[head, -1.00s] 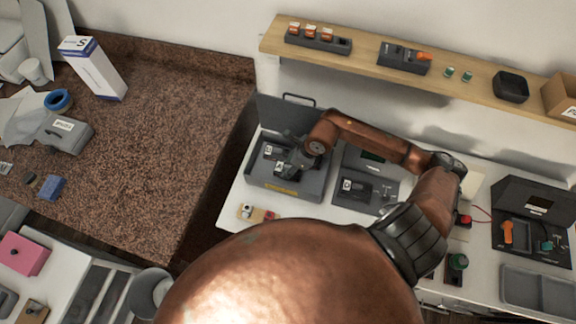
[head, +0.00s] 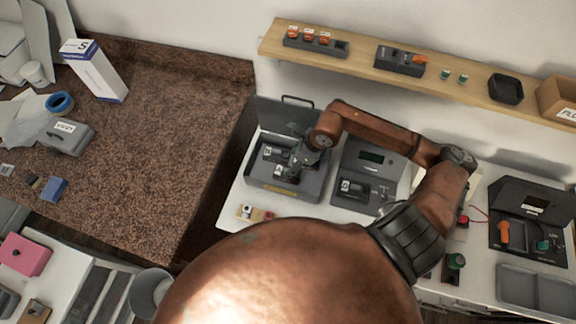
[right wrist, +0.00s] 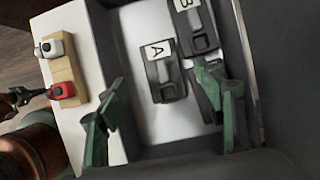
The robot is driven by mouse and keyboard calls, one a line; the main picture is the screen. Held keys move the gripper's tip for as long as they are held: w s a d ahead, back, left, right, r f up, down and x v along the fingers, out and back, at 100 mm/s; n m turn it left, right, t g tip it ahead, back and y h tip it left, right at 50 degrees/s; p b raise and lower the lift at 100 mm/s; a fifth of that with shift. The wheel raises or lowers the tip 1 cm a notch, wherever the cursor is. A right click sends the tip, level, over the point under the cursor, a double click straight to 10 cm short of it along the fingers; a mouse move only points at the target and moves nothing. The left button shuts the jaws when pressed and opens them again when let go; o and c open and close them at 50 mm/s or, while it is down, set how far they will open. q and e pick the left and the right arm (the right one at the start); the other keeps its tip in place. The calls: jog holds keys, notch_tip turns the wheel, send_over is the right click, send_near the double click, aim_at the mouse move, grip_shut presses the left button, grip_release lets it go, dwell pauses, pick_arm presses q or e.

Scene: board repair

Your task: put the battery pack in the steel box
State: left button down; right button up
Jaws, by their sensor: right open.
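The grey steel box (head: 262,184) stands with its lid up on the white bench. In the head view the right gripper (head: 302,160) partly hides the box interior. My left gripper is out of view.
A dark device with a small screen (head: 372,157) stands right of the box, with a similar labelled pack (head: 353,188) on it. A wooden block with white and red pieces (right wrist: 63,75) lies beside the box. A wooden shelf (head: 450,80) runs behind.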

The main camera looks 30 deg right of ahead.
jog(key=v, duration=0.7)
jog(key=shift+r, duration=0.25)
jog(key=shift+s+d, duration=0.1)
jog(key=shift+s, duration=0.05)
dwell(0.6)
